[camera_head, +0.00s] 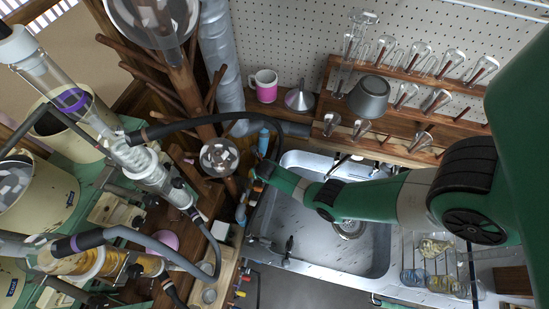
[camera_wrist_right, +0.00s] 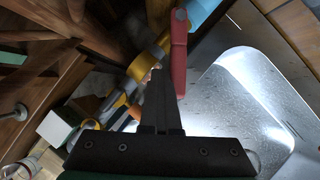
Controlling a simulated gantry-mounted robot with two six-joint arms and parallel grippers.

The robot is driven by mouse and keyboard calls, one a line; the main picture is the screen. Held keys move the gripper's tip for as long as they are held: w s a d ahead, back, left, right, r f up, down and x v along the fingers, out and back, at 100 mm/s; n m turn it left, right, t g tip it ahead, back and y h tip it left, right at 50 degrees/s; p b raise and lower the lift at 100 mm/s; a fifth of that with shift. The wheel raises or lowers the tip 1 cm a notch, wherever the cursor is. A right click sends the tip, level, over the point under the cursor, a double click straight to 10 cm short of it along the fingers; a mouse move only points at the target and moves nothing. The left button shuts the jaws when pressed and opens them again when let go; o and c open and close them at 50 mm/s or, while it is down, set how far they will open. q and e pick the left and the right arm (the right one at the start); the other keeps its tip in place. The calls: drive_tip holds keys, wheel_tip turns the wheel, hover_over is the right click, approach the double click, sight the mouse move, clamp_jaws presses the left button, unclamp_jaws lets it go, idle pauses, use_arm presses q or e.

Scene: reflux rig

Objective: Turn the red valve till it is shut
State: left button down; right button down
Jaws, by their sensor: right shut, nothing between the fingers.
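The red valve shows in the right wrist view as a long red lever (camera_wrist_right: 179,50) beside a yellow-and-grey pipe fitting (camera_wrist_right: 146,64). My right gripper (camera_wrist_right: 157,72) is shut and empty, its fingertips just left of the lever in that view. The fingers overlap the lever's lower end in the picture; I cannot tell whether they touch it. In the head view my right arm reaches in from the right over the sink, and its gripper (camera_head: 254,178) is at the sink's left edge. The red lever cannot be made out clearly there. My left gripper is not in view.
The metal sink (camera_head: 286,225) lies under my right arm. Glassware on a wooden rack (camera_head: 440,103), a pink mug (camera_head: 264,86) and a funnel (camera_head: 299,97) stand behind it. Glass condensers (camera_head: 150,170) and dark hoses crowd the left. A light blue part (camera_wrist_right: 204,12) is close to the lever.

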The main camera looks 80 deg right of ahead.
drive_tip(key=shift+s+d+p, duration=0.3)
drive_tip(key=shift+s+d, duration=0.1)
drive_tip(key=shift+s, duration=0.2)
drive_tip(key=shift+s+d+p, duration=0.3)
drive_tip(key=shift+s+d, duration=0.1)
drive_tip(key=shift+s, duration=0.2)
drive_tip(key=r+p, duration=0.1)
drive_tip(key=s+d+r+p, duration=0.1)
drive_tip(key=r+p, duration=0.2)
drive_tip(key=p, duration=0.1)
drive_tip(key=shift+s+d+r, duration=0.2)
drive_tip(key=shift+d+r, duration=0.05)
drive_tip(key=shift+d, duration=0.1)
